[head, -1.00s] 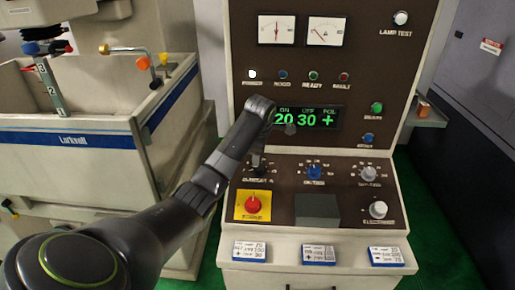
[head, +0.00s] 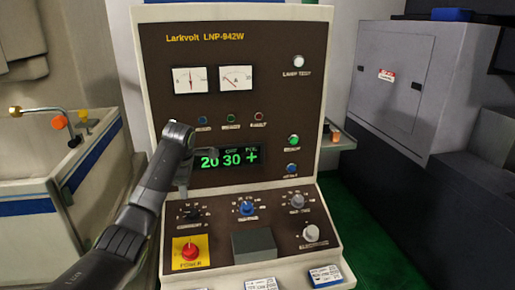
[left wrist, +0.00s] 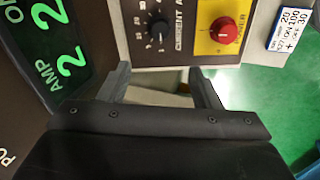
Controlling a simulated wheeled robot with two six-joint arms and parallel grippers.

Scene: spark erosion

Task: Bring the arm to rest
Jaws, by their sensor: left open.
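My left arm (head: 130,225) reaches up from the lower left in the head view, with its wrist bent in front of the console beside the left end of the green display (head: 230,157). My left gripper (head: 183,188) appears to hang down there, above the current knob (head: 192,214); its fingertips are hard to make out. In the left wrist view the two fingers of the left gripper (left wrist: 160,80) stand apart with nothing between them. The current knob (left wrist: 158,30) and red power knob (left wrist: 224,30) lie beyond the fingers. My right gripper is not in view.
The console (head: 290,90) carries meters, lamps, buttons and knobs. A grey block (head: 254,244) sits on its sloped panel, and cards (head: 325,275) lie along the front ledge. A tank (head: 30,205) stands left, a grey cabinet (head: 400,90) right. Green floor (head: 365,230) shows between.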

